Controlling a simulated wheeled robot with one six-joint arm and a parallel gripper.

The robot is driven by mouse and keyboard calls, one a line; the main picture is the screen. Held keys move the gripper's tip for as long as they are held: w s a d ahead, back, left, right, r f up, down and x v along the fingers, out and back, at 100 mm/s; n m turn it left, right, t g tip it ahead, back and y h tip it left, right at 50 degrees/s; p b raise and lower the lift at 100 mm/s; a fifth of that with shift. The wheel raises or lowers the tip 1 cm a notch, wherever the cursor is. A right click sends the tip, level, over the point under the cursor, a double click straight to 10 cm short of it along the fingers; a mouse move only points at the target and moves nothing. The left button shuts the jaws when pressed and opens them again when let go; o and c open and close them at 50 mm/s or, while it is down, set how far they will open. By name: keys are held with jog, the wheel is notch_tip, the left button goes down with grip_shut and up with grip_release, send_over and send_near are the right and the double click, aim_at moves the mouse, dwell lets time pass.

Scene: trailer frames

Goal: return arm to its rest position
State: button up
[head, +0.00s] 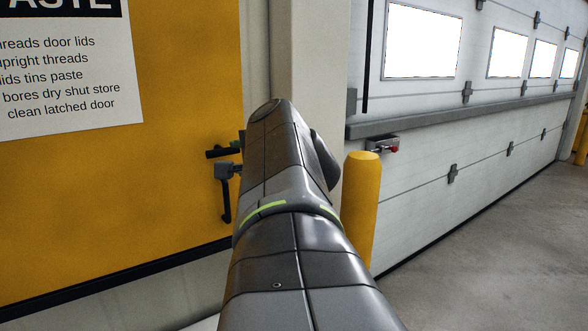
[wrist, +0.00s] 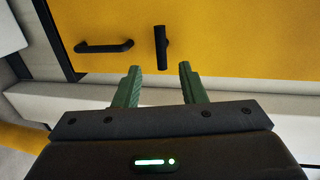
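My arm (head: 290,230) reaches forward from the bottom of the head view toward a yellow door. My gripper (wrist: 160,70) shows in the wrist view with its two green fingers apart and nothing between them. In the head view the arm hides most of the gripper. The yellow door (wrist: 230,40) carries a black bar handle (wrist: 104,47) and a black latch lever (wrist: 161,48), both beyond the fingertips. In the head view the lever (head: 222,153) lies near level and the bar handle (head: 226,200) hangs upright below it. I cannot tell whether the fingers touch anything.
A white sign (head: 60,75) is on the yellow door. A yellow bollard (head: 361,210) stands just right of my arm, before a white sectional door (head: 450,140) with bright windows. A small box with a red button (head: 394,149) is behind the bollard. Grey floor (head: 480,260) at right is clear.

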aim_at(218, 150)
jog(key=p+x, duration=0.1)
jog(key=x, duration=1.3)
jog(key=shift+w, duration=0.1)
jog(key=m+p, duration=0.2)
jog(key=shift+d+r+m+y, duration=0.1)
jog(key=shift+r+m+y, duration=0.2)
jog(key=shift+r+y, duration=0.1)
jog(key=shift+m+p, duration=0.3)
jog(key=shift+m, duration=0.4)
jog(key=shift+d, duration=0.1)
